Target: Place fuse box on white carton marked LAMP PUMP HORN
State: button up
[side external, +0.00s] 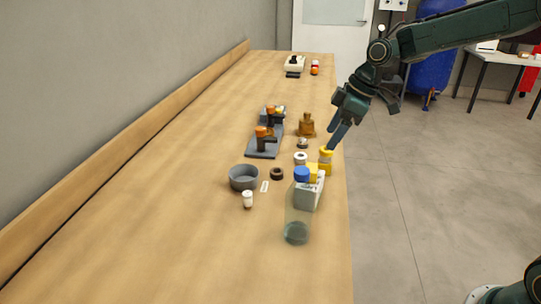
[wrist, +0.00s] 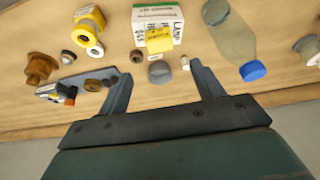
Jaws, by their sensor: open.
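The white carton (side external: 308,194) stands near the table's right edge; the wrist view shows its green-striped, lettered side (wrist: 158,15). A small yellow box with dark lettering, apparently the fuse box (wrist: 159,40), overlaps the carton in the wrist view. In the side view the yellow fuse box (side external: 313,172) appears at the carton's top, partly hidden by the blue-capped bottle; I cannot tell its exact contact. My gripper (side external: 337,137) is open and empty, above the table's right edge and beyond the carton. Its two fingers (wrist: 158,76) show apart in the wrist view.
A clear bottle with a blue cap (side external: 301,174) stands in front of the carton. A yellow part (side external: 326,157) and a white ring (side external: 301,157) are close behind it. A grey bowl (side external: 243,177) and dark ring (side external: 277,174) lie left. The near-left table is clear.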

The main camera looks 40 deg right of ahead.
jog(key=shift+r, duration=0.1)
jog(key=s+r+m+h, duration=0.1)
jog(key=s+r+m, duration=0.1)
jog(key=s, duration=0.8)
jog(key=s+r+m+t+h, duration=0.1)
jog(key=s+m, duration=0.3)
jog(key=s, duration=0.6)
jog(key=s+r+m+t+h, duration=0.1)
jog(key=s+r+m, duration=0.1)
jog(key=s, duration=0.8)
jog(key=shift+a+r+m, duration=0.4)
jog(key=shift+m, duration=0.1)
